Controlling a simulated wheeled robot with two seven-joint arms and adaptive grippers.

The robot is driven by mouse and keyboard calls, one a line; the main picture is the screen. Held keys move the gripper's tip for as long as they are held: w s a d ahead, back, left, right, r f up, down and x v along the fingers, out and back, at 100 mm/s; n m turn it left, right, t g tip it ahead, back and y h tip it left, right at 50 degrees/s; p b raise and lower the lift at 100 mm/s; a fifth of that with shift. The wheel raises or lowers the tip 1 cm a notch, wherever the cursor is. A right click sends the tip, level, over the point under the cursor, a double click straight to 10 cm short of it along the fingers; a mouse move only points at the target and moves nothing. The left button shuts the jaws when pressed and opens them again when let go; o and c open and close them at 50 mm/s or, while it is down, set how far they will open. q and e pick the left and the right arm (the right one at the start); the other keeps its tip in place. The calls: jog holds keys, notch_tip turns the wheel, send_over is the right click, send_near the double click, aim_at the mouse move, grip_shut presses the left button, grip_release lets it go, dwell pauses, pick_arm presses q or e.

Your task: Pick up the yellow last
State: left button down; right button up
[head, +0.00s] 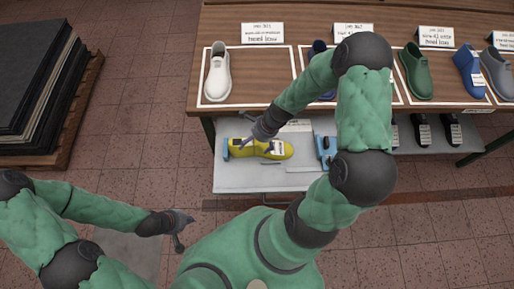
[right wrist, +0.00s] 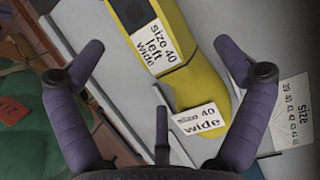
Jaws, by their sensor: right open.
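The yellow last (head: 262,150) lies on the grey lower shelf (head: 240,180) in the head view. In the right wrist view the yellow last (right wrist: 205,75) carries white labels reading "size 40 left wide" and "size 40 wide". My right gripper (head: 256,142) is over the last's left part in the head view, its fingers spread. In the right wrist view my right gripper (right wrist: 165,95) is open with nothing between the fingers, and the last lies beyond them. My left gripper (head: 182,230) hangs apart from the shelf at the lower left; its jaw state is unclear.
A blue tool (head: 325,150) stands right of the last, and a size card (right wrist: 291,112) lies beside it. Above is a wooden table (head: 300,28) with a white shoe (head: 217,73), a green shoe (head: 416,72) and signs. Dark stacked sheets (head: 35,75) stand left. Floor between is clear.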

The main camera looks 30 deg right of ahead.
aim_at(249, 148)
jog(key=x, duration=0.1)
jog(key=b+x, duration=0.1)
jog(key=x, duration=0.1)
jog(key=b+x, duration=0.1)
jog(key=x, duration=0.1)
jog(key=shift+a+r, duration=0.1)
jog(key=shift+a, duration=0.15)
jog(key=shift+r, duration=0.1)
jog(key=c, duration=1.8)
